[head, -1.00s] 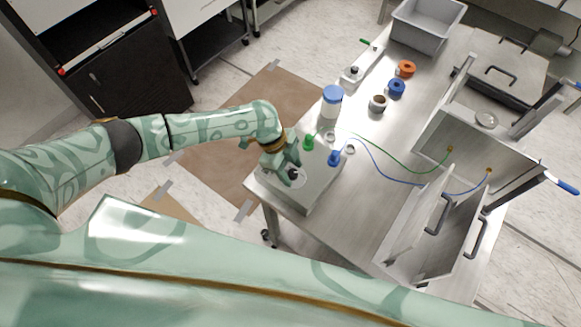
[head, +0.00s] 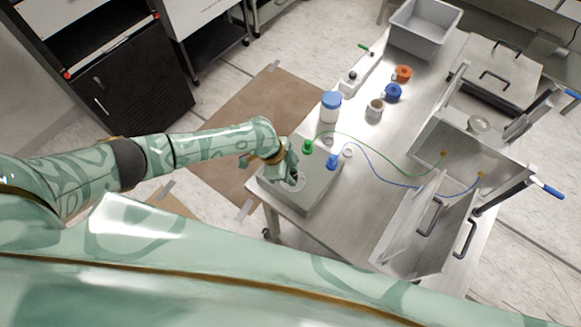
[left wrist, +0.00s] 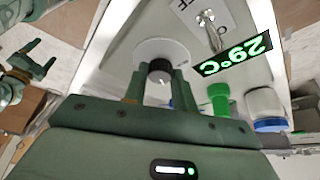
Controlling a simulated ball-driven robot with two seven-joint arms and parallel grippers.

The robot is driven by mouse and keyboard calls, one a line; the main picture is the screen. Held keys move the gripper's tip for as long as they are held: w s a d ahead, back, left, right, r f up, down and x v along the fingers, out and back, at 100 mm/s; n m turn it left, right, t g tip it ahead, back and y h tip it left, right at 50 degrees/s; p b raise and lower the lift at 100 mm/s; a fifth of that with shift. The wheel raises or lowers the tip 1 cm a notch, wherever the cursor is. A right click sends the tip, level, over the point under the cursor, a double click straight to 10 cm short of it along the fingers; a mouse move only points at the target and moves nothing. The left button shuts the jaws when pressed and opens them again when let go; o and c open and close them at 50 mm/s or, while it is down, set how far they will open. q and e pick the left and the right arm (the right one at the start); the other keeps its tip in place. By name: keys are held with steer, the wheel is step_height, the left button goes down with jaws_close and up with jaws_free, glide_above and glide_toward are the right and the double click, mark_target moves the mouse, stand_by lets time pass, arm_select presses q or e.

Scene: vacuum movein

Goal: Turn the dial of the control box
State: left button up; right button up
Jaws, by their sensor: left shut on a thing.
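The control box (head: 318,192) is a grey box on the near left corner of the metal table. Its black dial (left wrist: 159,72) sits on a round white disc. My left gripper (head: 291,176) reaches down onto the box, and its two fingers are shut on the dial in the left wrist view (left wrist: 158,78). A green display (left wrist: 236,55) reads 29°C, upside down in that view. A green plug (head: 307,147) and a blue plug (head: 332,162) stand on the box. My right gripper (left wrist: 22,66) shows at the left wrist view's left edge, fingers apart.
A blue-lidded bottle (head: 330,107) stands behind the box. Green and blue cables run right to an open metal chamber (head: 452,150). Blue (head: 393,92) and orange (head: 403,73) rings and a grey bin (head: 424,28) are farther back. The table's front middle is clear.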

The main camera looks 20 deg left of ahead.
arm_select(q)
steer(key=n+p, duration=0.2)
steer(key=n+t+y+p, duration=0.1)
steer(key=n+p, duration=0.1)
steer(key=n+t+p, duration=0.1)
steer(key=n+p, duration=0.1)
steer(key=shift+s+d+r+p, duration=0.15)
steer(key=shift+s+r+p, duration=0.1)
steer(key=shift+p, duration=0.1)
steer(key=n+p, duration=0.1)
steer(key=n, duration=0.1)
steer(key=n+t+y+p, duration=0.1)
steer(key=n, duration=0.1)
steer(key=shift+s+d+f+p, duration=0.1)
steer(key=shift+d+p, duration=0.05)
steer(key=shift+p, duration=0.25)
steer(key=shift+f+n+y+p, duration=0.1)
steer(key=shift+n+y+p, duration=0.45)
steer(key=shift+n, duration=0.55)
steer(key=shift+n+t+y, duration=0.3)
steer(key=shift+n+y, duration=0.05)
steer(key=shift+n, duration=0.45)
steer(key=o, duration=1)
